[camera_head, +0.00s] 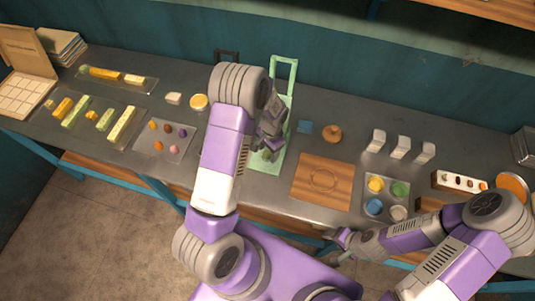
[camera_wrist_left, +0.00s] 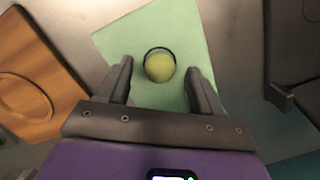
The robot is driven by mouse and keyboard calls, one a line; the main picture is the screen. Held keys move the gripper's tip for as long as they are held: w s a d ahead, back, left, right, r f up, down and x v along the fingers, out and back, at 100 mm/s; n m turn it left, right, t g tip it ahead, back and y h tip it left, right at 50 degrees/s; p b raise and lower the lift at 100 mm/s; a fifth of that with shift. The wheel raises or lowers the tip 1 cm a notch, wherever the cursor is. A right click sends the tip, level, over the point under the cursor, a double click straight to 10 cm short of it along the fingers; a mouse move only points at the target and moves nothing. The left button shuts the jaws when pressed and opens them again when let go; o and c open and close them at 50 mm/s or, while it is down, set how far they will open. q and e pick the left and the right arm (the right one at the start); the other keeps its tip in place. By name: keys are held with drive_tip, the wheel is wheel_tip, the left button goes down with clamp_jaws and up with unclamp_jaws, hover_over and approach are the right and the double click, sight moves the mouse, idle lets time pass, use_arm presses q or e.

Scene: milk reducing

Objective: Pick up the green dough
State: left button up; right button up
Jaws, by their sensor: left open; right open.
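A round yellow-green dough ball (camera_wrist_left: 159,66) sits on a light green board (camera_wrist_left: 120,45) in the left wrist view, with a dark ring-like edge around its far side. I cannot tell how far above the board the fingertips are. My right gripper (camera_head: 342,241) is open and empty near the table's front edge.
A wooden board (camera_head: 310,190) with a round groove lies right of the green board. A tray (camera_head: 383,209) of coloured round things stands further right, behind my right arm. Trays of yellow and green pieces (camera_head: 122,122) lie at left. White blocks (camera_head: 400,146) stand at the back right.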

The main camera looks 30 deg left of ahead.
use_arm(q)
drive_tip(key=shift+s+f, duration=0.1)
drive_tip(key=shift+f, duration=0.3)
drive_tip(key=shift+c, duration=0.2)
drive_tip(key=c, duration=1.1)
